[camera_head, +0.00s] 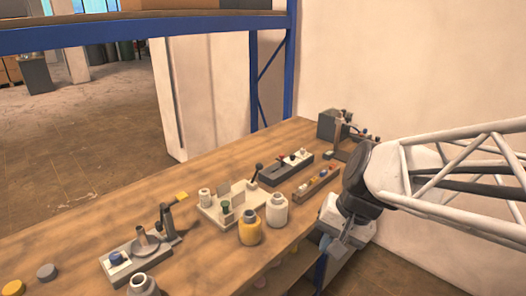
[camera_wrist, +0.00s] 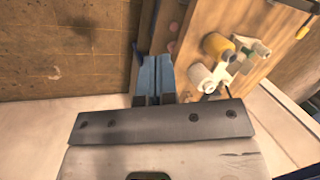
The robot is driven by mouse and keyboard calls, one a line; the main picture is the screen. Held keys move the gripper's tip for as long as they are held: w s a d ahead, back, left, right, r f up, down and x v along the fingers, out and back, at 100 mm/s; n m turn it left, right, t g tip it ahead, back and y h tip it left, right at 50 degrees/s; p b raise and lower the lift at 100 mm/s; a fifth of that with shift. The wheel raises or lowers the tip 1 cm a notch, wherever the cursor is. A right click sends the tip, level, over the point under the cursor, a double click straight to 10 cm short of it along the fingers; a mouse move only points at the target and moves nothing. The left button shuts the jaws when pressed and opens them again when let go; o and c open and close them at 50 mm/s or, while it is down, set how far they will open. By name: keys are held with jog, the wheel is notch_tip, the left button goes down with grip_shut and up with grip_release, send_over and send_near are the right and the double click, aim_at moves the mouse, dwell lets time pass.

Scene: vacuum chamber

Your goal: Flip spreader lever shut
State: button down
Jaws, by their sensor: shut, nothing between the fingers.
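Two levers show on the wooden table in the head view. A dark-knobbed lever (camera_head: 257,173) stands tilted at the back of a white fixture (camera_head: 219,211). I cannot tell which is the spreader lever. My gripper (camera_head: 339,247) is beyond the table's right edge, apart from both levers. In the wrist view its fingers (camera_wrist: 153,76) are together and empty.
A yellow bottle (camera_head: 250,230) and a white bottle (camera_head: 277,212) stand before the white fixture. A dark block with a white top (camera_head: 287,167), a brown rack (camera_head: 317,184) and a grey box (camera_head: 330,125) stand farther back. A blue shelf beam (camera_head: 140,32) crosses above.

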jog(key=w+a+f+m+y, duration=0.2)
jog(key=w+m+y, duration=0.1)
jog(key=w, duration=0.4)
jog(key=w+a+f+m+t+y, duration=0.1)
jog(key=w+m+y, duration=0.15)
jog(key=w, duration=0.35)
jog(key=w+a+f+m+y, duration=0.2)
jog(key=w+m, duration=0.2)
jog(key=w, duration=0.3)
jog(key=w+d+f+m+t+y, duration=0.1)
jog(key=w+f+m+t, duration=0.3)
jog(key=w, duration=0.5)
jog(key=w+d+f+m+t+y, duration=0.1)
jog(key=w+d+f+m+t, duration=0.3)
jog(key=w, duration=0.5)
jog(key=shift+w+d+f+m, duration=0.15)
jog(key=shift+w+f+m, duration=0.2)
jog(key=shift+f+m, duration=0.85)
jog(key=shift+r, duration=0.2)
send_near(256, 173)
jog(key=w+f, duration=0.1)
jog(key=f, duration=0.1)
jog(key=shift+w+a+r, duration=0.5)
jog(key=shift+a+r, duration=0.25)
jog(key=shift+a, duration=0.05)
jog(key=shift+w+a+r, duration=0.5)
jog(key=shift+a+r, duration=0.2)
jog(key=shift+a, duration=0.1)
